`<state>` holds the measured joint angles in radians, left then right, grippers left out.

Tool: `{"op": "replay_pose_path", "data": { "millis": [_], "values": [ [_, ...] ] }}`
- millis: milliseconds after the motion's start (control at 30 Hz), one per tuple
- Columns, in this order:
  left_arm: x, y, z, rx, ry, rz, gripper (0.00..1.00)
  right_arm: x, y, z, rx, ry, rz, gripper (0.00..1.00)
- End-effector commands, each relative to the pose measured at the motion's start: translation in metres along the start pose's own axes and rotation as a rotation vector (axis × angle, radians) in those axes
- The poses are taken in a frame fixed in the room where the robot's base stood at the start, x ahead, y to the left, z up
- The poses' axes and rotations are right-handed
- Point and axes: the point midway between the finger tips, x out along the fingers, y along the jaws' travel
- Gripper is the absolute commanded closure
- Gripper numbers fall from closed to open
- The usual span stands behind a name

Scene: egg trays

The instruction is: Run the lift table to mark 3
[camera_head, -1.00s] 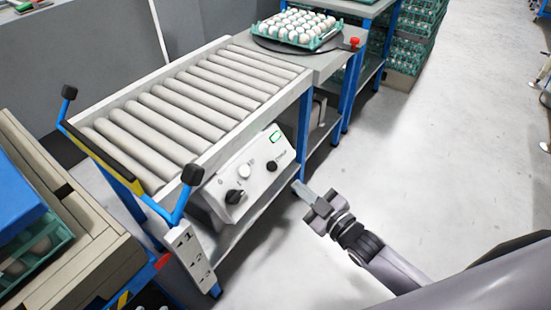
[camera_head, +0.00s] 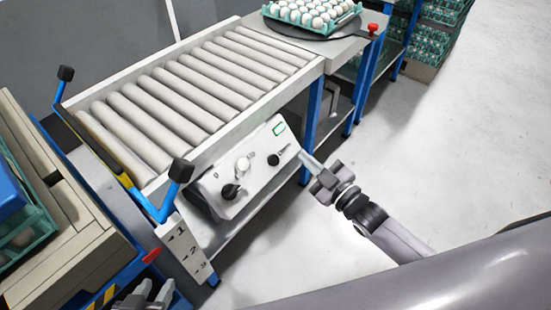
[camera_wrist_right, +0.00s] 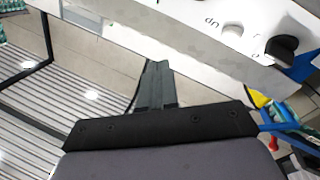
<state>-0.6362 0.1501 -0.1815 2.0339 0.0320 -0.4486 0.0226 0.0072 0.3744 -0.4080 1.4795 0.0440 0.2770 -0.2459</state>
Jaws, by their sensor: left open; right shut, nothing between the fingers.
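The white control panel (camera_head: 262,172) sits on the side of the roller table. A plate marked 1, 2, 3 (camera_head: 180,240) hangs at the corner post. A red piece (camera_head: 151,255) is left of it; I cannot tell which mark it meets. My right gripper (camera_head: 303,155) is shut and empty beside the panel's right end. In the wrist view its fingers (camera_wrist_right: 157,75) are below the panel face (camera_wrist_right: 195,35). My left gripper (camera_head: 150,292) is open at the bottom edge.
Rollers (camera_head: 180,90) fill the table top. A blue and yellow lever frame (camera_head: 110,150) rises at its near end. A beige platform (camera_head: 60,245) with an egg tray (camera_head: 32,235) is at left. Another egg tray (camera_head: 345,20) stands at the back. The floor at right is clear.

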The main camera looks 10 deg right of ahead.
Motion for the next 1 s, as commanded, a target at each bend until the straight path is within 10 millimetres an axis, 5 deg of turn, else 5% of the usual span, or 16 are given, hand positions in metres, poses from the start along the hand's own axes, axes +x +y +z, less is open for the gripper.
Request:
{"op": "replay_pose_path", "data": {
  "millis": [1000],
  "values": [
    [0.047,0.000,0.063,0.001,-0.006,0.007,0.57,0.059,-0.044,0.045,0.000,0.000,0.000,1.00]
  ]
}}
